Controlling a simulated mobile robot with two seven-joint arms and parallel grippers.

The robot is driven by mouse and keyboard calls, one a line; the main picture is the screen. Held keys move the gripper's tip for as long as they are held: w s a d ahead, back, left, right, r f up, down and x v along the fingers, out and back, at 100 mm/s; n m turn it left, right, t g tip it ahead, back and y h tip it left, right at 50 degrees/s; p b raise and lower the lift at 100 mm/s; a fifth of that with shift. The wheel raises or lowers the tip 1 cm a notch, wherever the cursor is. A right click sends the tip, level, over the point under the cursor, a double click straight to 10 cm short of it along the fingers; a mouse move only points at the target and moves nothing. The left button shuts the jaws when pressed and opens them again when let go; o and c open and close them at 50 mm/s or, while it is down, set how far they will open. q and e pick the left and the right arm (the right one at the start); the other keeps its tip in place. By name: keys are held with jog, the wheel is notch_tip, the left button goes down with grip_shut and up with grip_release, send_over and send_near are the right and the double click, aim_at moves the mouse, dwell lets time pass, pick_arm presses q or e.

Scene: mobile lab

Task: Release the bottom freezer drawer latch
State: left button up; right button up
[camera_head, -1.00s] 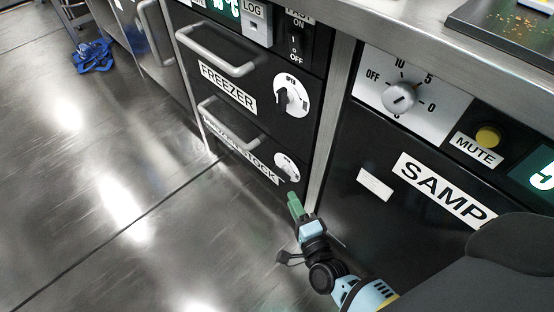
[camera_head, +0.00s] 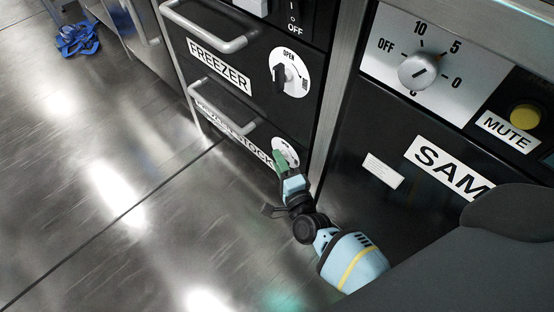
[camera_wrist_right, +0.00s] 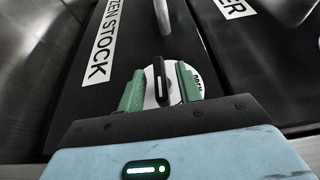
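The bottom freezer drawer (camera_head: 262,128) has a black front, a bar handle (camera_head: 226,113) and a FROZEN STOCK label, and looks shut. Its latch is a white round dial (camera_head: 289,148) with a black knob (camera_wrist_right: 160,82). My right gripper (camera_head: 281,160) is at this dial and partly hides it in the head view. In the right wrist view its green fingers (camera_wrist_right: 159,72) are open, one on each side of the knob, with gaps showing between. Contact with the dial face cannot be told. My left gripper is not in view.
Above is the FREEZER drawer (camera_head: 235,92) with its own handle and latch dial (camera_head: 290,74). To the right stands a black cabinet (camera_head: 345,150) with a white knob (camera_head: 418,71) and a yellow MUTE button (camera_head: 525,116). A blue cloth (camera_head: 76,40) lies on the otherwise clear floor.

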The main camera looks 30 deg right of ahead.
jog(key=shift+w, duration=0.7)
grip_shut()
